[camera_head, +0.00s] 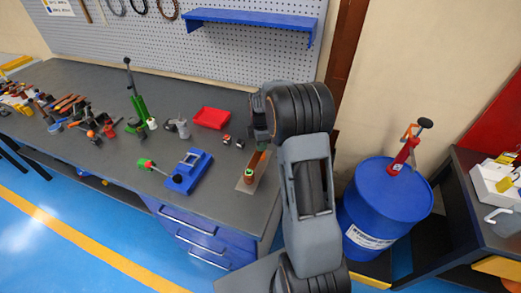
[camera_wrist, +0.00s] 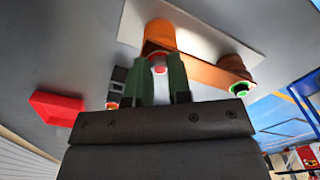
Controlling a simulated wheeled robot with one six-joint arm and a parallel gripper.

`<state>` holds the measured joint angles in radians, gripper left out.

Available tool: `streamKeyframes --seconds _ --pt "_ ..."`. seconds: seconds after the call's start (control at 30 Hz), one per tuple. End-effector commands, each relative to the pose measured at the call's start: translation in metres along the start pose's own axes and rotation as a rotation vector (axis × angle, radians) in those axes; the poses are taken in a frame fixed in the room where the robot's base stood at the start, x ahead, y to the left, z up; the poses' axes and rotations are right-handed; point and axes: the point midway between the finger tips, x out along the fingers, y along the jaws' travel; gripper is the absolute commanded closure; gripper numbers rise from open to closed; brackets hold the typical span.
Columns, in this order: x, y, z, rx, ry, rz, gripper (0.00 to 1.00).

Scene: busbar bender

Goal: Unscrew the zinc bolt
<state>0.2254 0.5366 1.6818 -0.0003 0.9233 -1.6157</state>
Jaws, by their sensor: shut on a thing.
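A copper-coloured busbar (camera_wrist: 205,72) lies on a pale plate (camera_wrist: 205,35) with a round post at each end. My gripper (camera_wrist: 160,66) has its two green fingers closed around a small red-ringed bolt (camera_wrist: 159,63) at one post. The fingers hide most of this bolt, and I cannot tell its metal. The other post has a green-ringed end (camera_wrist: 243,88), apart from my fingers. In the head view, my gripper (camera_head: 262,137) is over the far end of the plate (camera_head: 243,187), and the near post (camera_head: 249,176) stands clear. My arm hides part of the plate's far end.
A red tray (camera_head: 211,118) and a blue vise-like fixture (camera_head: 189,171) stand left of the plate on the grey bench. Two small blocks (camera_head: 233,141) lie nearer the plate. Various tools crowd the bench's left side. A blue drum (camera_head: 385,205) stands right of my arm.

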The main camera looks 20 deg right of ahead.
Motion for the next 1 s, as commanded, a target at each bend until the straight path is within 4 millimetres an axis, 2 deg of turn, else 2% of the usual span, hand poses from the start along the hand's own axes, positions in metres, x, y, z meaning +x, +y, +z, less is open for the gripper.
streamKeyframes --seconds 0.2,0.57,0.9,1.0 --pt "0.0 -0.0001 0.0001 -0.172 0.0 0.0 1.0" --pt "0.0 -0.0001 0.0001 -0.201 0.0 0.0 1.0" --pt "-0.0001 -0.0002 0.0002 -0.601 0.0 0.0 1.0" --pt "-0.0001 -0.0002 0.0002 -0.665 0.0 0.0 1.0"
